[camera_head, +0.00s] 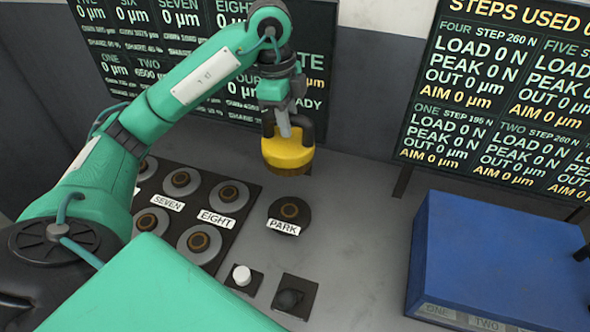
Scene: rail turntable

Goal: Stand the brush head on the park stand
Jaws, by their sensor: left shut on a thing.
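My left gripper (287,125) is shut on the yellow brush head (288,155), holding it by its upper stem. The brush head hangs upright with dark bristles below its yellow body, behind the park stand in the picture and seemingly above the table. My right gripper is not in view.
A dark plate (220,249) with several round stations lies left of the park stand. A blue box (495,250) stands at right. Display boards (500,110) rise behind.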

